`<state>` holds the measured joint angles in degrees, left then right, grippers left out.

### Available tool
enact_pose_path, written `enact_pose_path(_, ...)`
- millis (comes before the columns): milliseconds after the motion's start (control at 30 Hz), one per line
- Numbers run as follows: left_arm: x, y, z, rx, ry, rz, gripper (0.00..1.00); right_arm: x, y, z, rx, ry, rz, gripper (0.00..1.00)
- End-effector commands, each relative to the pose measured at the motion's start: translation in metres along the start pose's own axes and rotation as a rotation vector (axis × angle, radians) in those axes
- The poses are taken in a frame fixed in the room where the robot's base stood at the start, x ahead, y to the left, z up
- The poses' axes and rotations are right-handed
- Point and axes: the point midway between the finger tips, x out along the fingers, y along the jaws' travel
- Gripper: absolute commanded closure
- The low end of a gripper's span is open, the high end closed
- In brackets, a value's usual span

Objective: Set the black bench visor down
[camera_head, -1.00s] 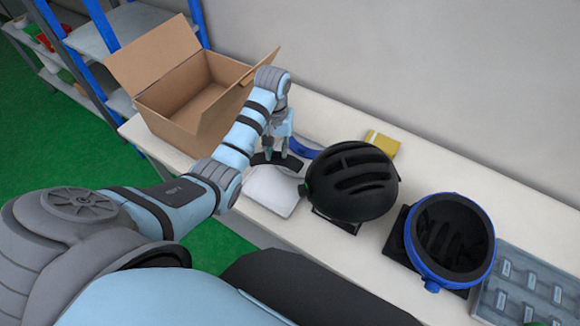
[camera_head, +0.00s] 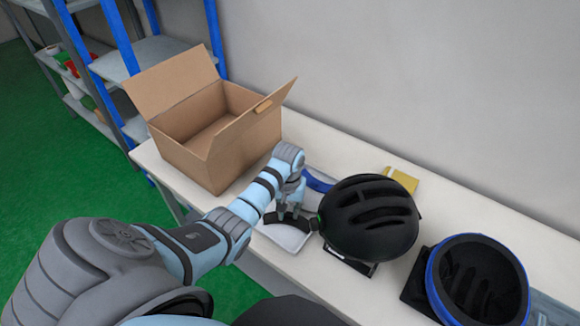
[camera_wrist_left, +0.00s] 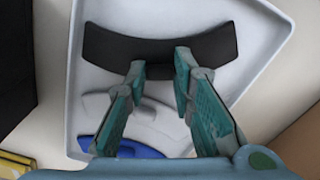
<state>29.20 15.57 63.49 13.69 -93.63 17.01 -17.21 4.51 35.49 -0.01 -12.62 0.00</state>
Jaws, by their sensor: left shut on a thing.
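My left gripper (camera_head: 288,213) is shut on the black bench visor (camera_head: 272,217), a dark curved strip. In the left wrist view the two fingertips (camera_wrist_left: 160,65) pinch the middle of the visor's inner edge (camera_wrist_left: 112,48). The visor is over the white tray (camera_head: 287,240), at one end of it in the wrist view (camera_wrist_left: 85,20). I cannot tell whether it touches the tray floor. A blue visor (camera_wrist_left: 128,149) and pale curved pieces (camera_wrist_left: 145,120) lie in the tray, partly hidden by the fingers. My right gripper is not in view.
A black helmet (camera_head: 370,215) stands on a dark stand close to the tray's right. A blue-rimmed upturned helmet (camera_head: 432,285) is farther right. An open cardboard box (camera_head: 190,165) stands left on the bench (camera_head: 340,145). A yellow item (camera_head: 402,181) lies behind the helmet.

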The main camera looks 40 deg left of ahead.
Motion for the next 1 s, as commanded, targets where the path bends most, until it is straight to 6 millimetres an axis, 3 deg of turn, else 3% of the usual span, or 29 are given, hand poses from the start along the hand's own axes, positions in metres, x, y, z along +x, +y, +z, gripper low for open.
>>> enact_pose_path(167,0.001,0.001,0.000,0.001,0.001,0.000,0.96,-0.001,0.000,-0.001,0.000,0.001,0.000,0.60)
enact_pose_path(200,0.002,0.001,-0.001,0.001,0.001,0.000,0.76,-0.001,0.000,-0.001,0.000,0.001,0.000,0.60)
enact_pose_path(333,0.001,0.001,-0.001,0.001,0.001,0.000,0.57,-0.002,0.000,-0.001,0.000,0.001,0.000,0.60)
enact_pose_path(667,-0.003,0.000,0.000,0.001,0.001,0.000,0.57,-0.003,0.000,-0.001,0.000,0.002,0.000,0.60)
enact_pose_path(767,-0.020,0.000,-0.001,0.001,0.003,0.000,0.57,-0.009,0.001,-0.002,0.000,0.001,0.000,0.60)
enact_pose_path(1000,-0.088,0.000,-0.001,0.002,0.005,0.001,0.57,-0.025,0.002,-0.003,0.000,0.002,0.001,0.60)
